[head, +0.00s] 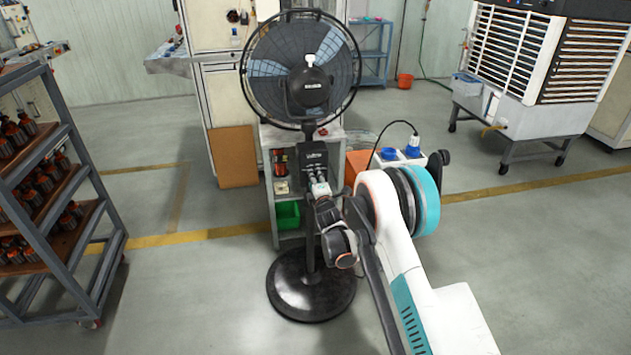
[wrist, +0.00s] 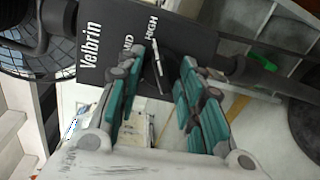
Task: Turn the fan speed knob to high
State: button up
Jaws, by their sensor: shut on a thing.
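The black pedestal fan (head: 308,75) stands upright in the head view, with its control box (head: 313,155) on the pole below the fan head. In the wrist view the dark panel (wrist: 95,25) fills the upper part, lettered "Velbrin", with "MID" and "HIGH" marks. The speed knob (wrist: 157,62) shows as a thin white pointer line between my fingers; its upper end is close to the "HIGH" mark, right of "MID". My gripper (wrist: 160,75) is shut on the knob, one finger on each side. In the head view my gripper (head: 319,188) is at the control box front. The knob's body is mostly hidden.
A shelf rack (head: 60,190) with several orange-and-black parts stands at left. A small cabinet with a green bin (head: 287,215) is behind the fan. A large cooler on a wheeled stand (head: 535,60) is at back right. The floor around the fan's round base (head: 310,285) is open.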

dwell(0.4)
jog(key=o, duration=1.1)
jog(key=shift+d, duration=0.1)
jog(key=shift+s, duration=0.1)
jog(key=v, duration=1.1)
jog(key=shift+s+d, duration=0.15)
jog(key=shift+s, duration=0.2)
